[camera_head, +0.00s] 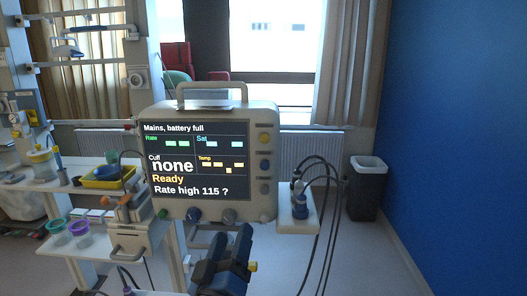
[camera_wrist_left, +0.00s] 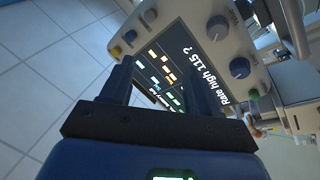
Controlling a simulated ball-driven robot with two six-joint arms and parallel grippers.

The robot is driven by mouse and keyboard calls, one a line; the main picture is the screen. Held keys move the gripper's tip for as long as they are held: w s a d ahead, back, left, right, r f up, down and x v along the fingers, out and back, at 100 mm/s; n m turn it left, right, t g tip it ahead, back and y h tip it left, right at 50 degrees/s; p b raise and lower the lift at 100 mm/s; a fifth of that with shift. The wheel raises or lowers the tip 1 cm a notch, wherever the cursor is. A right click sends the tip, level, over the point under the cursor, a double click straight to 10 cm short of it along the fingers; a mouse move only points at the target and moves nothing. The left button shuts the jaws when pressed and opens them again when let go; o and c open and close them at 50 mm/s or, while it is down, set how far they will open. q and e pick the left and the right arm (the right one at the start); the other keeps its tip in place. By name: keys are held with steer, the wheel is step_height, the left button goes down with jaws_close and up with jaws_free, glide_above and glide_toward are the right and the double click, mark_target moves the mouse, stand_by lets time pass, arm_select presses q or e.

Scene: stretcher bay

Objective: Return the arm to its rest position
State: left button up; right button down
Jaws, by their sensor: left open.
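My left gripper (camera_head: 231,240) is in the lower middle of the head view, in front of and below the patient monitor (camera_head: 263,108). Its two dark fingers stand apart with nothing between them. In the left wrist view the open fingers (camera_wrist_left: 158,78) point towards the tilted-looking screen and knobs of the monitor (camera_wrist_left: 215,48). I cannot tell the exact gap between fingers and monitor. The screen reads "Ready" and "Rate high 115 ?". My right gripper is in neither view.
A holder (camera_head: 298,222) with hanging cables (camera_head: 327,215) is at the monitor's right. A trolley with a yellow tray (camera_head: 103,183) and purple and green cups stands left. A grey bin (camera_head: 367,190) stands by the blue wall. Floor (camera_head: 370,265) at lower right is clear.

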arm_select(q)
steer(key=s+a+f+m+g+y, duration=0.1)
steer(key=s+a+f, duration=0.4)
steer(key=f, duration=0.5)
steer(key=s+a+f+m+g+y, duration=0.1)
steer(key=s+a+f+m, duration=0.1)
steer(key=s+a+f, duration=0.3)
steer(key=s+a+f+m+g+y, duration=0.1)
steer(key=s+a+f, duration=0.4)
steer(key=s+f, duration=0.7)
step_height(320, 180, down, 3)
steer(key=shift+f+m+y, duration=0.2)
steer(key=shift+m+y, duration=0.1)
steer(key=shift+m, duration=0.3)
steer(key=shift+s+a, duration=0.1)
stand_by(0.8)
